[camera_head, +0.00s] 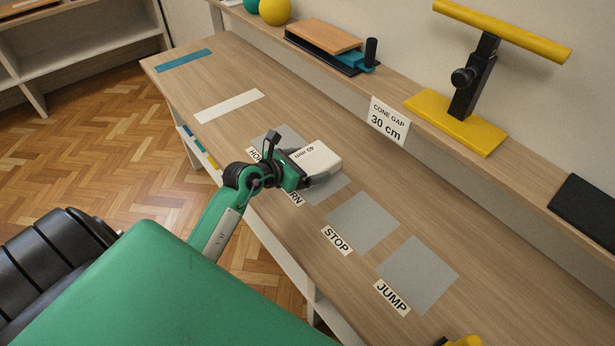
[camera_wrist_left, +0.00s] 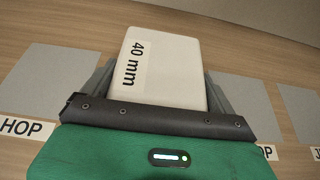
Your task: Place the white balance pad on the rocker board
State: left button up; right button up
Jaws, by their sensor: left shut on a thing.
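The white balance pad (camera_head: 316,157), a pale block labelled "40 mm", is in the jaws of my left gripper (camera_head: 318,168). In the left wrist view, the pad (camera_wrist_left: 174,72) sits between two grey fingers, one along each side. It is over the grey square by the partly covered label ending in "RN"; I cannot tell whether it touches the bench. What looks like the rocker board (camera_head: 322,36) is a wooden-topped board on a dark base with a blue part, on the raised back shelf.
The long wooden bench (camera_head: 300,225) carries grey squares labelled STOP (camera_head: 362,222) and JUMP (camera_head: 417,274). On the back shelf are a yellow T-shaped stand (camera_head: 456,122), a "CONE GAP 30 cm" sign (camera_head: 388,121), a yellow ball (camera_head: 275,11) and a black slab (camera_head: 590,213).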

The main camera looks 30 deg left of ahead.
pick_arm(q)
jog(key=shift+f, duration=0.3)
notch_tip(320, 180, down, 4)
jog(key=shift+f, duration=0.2)
jog(key=o, duration=0.8)
jog(key=shift+f, duration=0.1)
jog(key=shift+o, duration=0.6)
pick_arm(e)
jog(key=shift+w+a+r, duration=0.3)
jog(key=shift+w+r, duration=0.15)
jog(key=shift+w, duration=0.35)
pick_arm(q)
jog(key=shift+r, duration=0.2)
